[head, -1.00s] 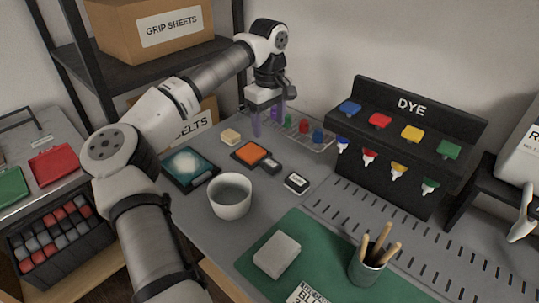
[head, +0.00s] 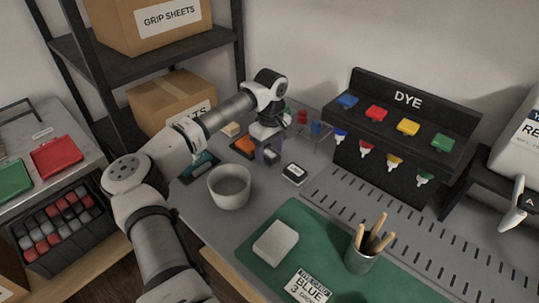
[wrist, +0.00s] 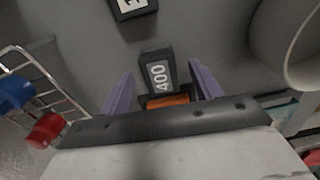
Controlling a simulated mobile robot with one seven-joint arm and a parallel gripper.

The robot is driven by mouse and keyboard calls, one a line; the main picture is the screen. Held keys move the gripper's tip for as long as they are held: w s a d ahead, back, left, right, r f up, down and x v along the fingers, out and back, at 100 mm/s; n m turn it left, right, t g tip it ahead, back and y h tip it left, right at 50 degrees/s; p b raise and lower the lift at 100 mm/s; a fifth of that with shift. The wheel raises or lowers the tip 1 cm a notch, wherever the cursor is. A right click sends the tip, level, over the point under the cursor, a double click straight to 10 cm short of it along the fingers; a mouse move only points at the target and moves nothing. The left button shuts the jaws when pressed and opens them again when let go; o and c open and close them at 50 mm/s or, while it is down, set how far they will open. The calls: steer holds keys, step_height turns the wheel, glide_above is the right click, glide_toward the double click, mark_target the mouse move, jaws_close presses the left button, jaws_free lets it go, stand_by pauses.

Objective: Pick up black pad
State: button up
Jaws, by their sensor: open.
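A small black pad with a white label reading 400 (wrist: 157,72) lies on the bench in the wrist view, between the two purple fingers of my open gripper (wrist: 161,78). In the head view my gripper (head: 268,156) points down over that spot and largely hides this pad. I cannot tell whether the fingers touch it. A second black pad with a white label (head: 294,173) lies to the right of my gripper; it also shows at the top of the wrist view (wrist: 132,7). An orange block (head: 243,146) lies just left of my gripper.
A white bowl (head: 230,188) stands in front of my gripper. A wire rack (wrist: 45,72) with red and blue items is close by. The black DYE stand (head: 400,140) is to the right. A green mat (head: 300,225) holds a grey block (head: 276,242) and a pencil cup (head: 363,248).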

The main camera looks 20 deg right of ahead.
mark_target(270, 154)
steer(key=shift+f, duration=0.35)
steer(key=shift+c, duration=0.4)
steer(key=c, duration=1)
step_height(270, 154, up, 20)
steer(key=b, duration=0.1)
steer(key=shift+b, duration=0.3)
steer(key=shift+o, duration=1.2)
steer(key=shift+c, duration=0.7)
